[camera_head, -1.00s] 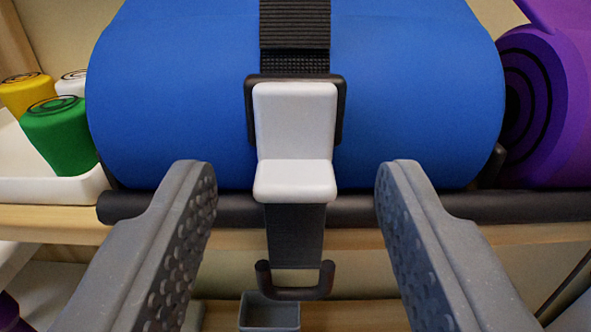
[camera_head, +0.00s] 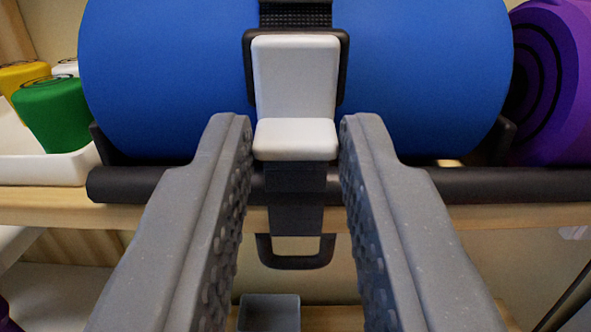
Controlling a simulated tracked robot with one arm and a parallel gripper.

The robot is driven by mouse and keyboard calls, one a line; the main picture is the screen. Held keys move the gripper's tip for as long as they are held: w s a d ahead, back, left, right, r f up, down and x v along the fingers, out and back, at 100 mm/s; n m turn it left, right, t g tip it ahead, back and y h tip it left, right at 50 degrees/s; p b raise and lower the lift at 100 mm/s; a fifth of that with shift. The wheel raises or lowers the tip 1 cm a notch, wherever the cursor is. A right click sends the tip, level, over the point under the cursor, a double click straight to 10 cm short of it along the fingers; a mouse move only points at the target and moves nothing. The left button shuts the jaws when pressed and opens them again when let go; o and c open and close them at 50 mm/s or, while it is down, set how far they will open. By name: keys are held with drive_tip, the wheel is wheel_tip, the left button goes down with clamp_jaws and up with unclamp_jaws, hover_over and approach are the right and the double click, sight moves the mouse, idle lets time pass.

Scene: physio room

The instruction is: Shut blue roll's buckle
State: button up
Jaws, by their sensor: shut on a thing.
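The blue roll (camera_head: 160,80) lies on a shelf with a black strap (camera_head: 295,15) around its middle. The buckle's white lever (camera_head: 296,80) sits in a black frame (camera_head: 344,60) on the roll's front. The lever's lower lip (camera_head: 296,139) juts out toward me. My gripper (camera_head: 296,135) is shut on this lip, one finger at each side. Below it the black strap end (camera_head: 296,200) hangs down with a black wire loop (camera_head: 296,262) at its bottom, apart from the lever.
A black rail (camera_head: 480,186) runs along the wooden shelf's front edge (camera_head: 50,208). A white tray (camera_head: 60,168) with green (camera_head: 52,112) and yellow (camera_head: 22,75) rolls stands left. A purple roll (camera_head: 560,90) lies right. A small grey box (camera_head: 268,312) is below.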

drive_tip(key=shift+w+f+t+b, duration=0.1)
drive_tip(key=shift+f+t+b, duration=0.1)
drive_tip(key=shift+t+b, duration=0.15)
drive_tip(key=shift+r, duration=0.1)
drive_tip(key=shift+r, duration=0.1)
drive_tip(key=o, duration=1)
drive_tip(key=s+f+b, duration=0.1)
drive_tip(key=s+b, duration=0.2)
drive_tip(key=s, duration=0.1)
drive_tip(key=s+b, duration=0.4)
drive_tip(key=s, duration=0.1)
drive_tip(key=s+f+b, duration=0.1)
drive_tip(key=s+b, duration=0.2)
drive_tip(key=s, duration=0.1)
drive_tip(key=shift+s+d+f, duration=0.25)
drive_tip(key=shift+s+f, duration=0.05)
drive_tip(key=shift+f, duration=0.05)
